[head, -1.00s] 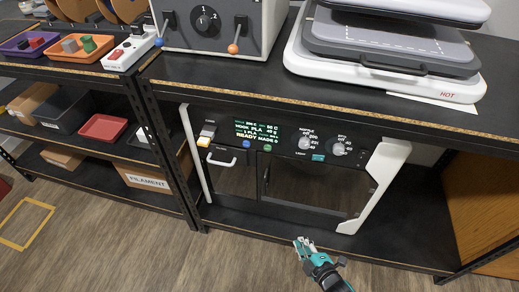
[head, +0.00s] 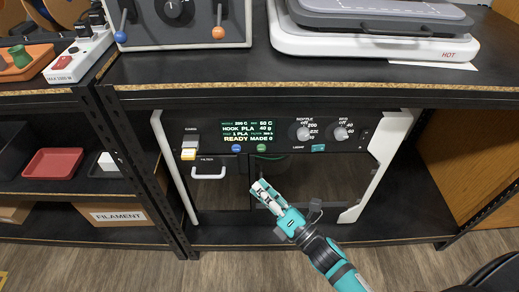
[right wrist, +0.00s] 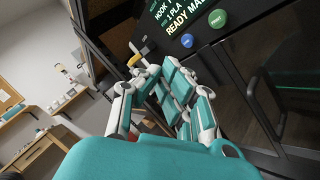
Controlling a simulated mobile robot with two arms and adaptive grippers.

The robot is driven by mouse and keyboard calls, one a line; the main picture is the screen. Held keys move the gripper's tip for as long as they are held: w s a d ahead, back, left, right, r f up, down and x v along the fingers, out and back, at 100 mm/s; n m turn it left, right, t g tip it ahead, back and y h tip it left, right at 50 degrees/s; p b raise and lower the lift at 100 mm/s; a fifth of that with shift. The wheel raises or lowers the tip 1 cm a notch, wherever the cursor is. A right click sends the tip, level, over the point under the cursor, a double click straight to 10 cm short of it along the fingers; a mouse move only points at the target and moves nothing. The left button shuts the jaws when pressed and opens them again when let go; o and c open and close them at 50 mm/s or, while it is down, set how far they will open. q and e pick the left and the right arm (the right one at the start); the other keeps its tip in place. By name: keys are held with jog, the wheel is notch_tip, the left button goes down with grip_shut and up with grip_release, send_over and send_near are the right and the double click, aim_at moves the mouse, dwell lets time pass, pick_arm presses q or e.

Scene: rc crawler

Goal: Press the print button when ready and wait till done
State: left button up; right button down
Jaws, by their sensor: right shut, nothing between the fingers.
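The printer (head: 217,222) stands under the black shelf, with a white frame and a dark front. Its lit display (head: 246,132) shows "READY" and "MADE 0". A green round button (head: 261,147) and a blue round button (head: 236,148) sit below the display. The green button (right wrist: 217,18) and blue button (right wrist: 187,40) also show in the right wrist view, with labels too small to read surely. My right gripper (head: 260,187) is shut and empty, below the green button and in front of the dark doors, apart from both buttons. My left gripper is out of view.
The shelf edge (head: 320,88) runs above the printer. A grey control box (head: 185,30) and a white heat press (head: 374,45) marked "HOT" stand on top. Two dials (head: 322,133) sit right of the buttons. A white filter handle (head: 208,176) sticks out at left.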

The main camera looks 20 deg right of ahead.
aim_at(261, 148)
jog(key=shift+w, duration=0.1)
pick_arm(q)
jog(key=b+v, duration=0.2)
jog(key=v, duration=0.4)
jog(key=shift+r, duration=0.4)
pick_arm(e)
jog(key=shift+w+d, duration=0.4)
jog(key=shift+w, duration=1)
jog(key=shift+w+d, duration=0.4)
jog(key=shift+w, duration=0.95)
jog(key=shift+w+d, duration=0.4)
jog(key=shift+w, duration=1)
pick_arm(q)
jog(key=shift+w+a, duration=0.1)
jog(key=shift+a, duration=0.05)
pick_arm(e)
jog(key=shift+w, duration=0.1)
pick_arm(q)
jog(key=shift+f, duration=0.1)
pick_arm(e)
jog(key=shift+w+d, duration=0.1)
jog(key=shift+w, duration=0.2)
